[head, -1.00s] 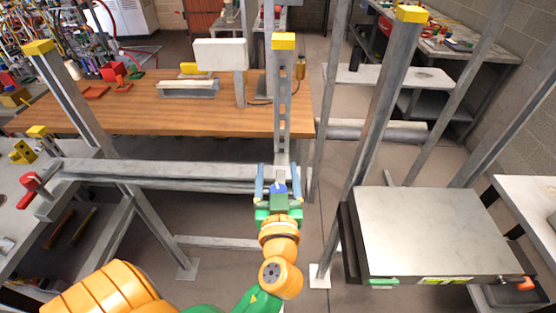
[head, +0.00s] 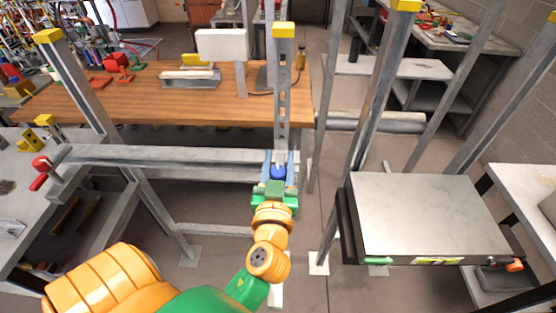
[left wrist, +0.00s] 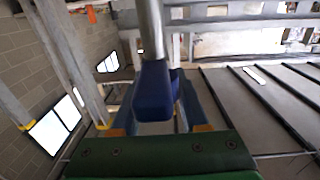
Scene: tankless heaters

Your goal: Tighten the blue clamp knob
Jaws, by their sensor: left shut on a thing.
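The blue clamp knob (head: 278,172) sits at the lower end of the upright perforated steel post, where it meets the horizontal rail. In the left wrist view the knob (left wrist: 155,92) is a dark blue block on a grey metal rod. My left gripper (head: 277,170), green with blue fingers, reaches up to it, with one finger on each side of the knob. It is shut on the knob. The gripper (left wrist: 160,120) also shows in the left wrist view, its green palm just below the knob. My right gripper is not in view.
The grey horizontal rail (head: 180,156) runs left from the post. A wooden-topped bench (head: 200,105) stands behind it. A metal box with a pale top (head: 425,215) is at the right, beside slanted steel posts. A red-handled clamp (head: 42,170) is at the left.

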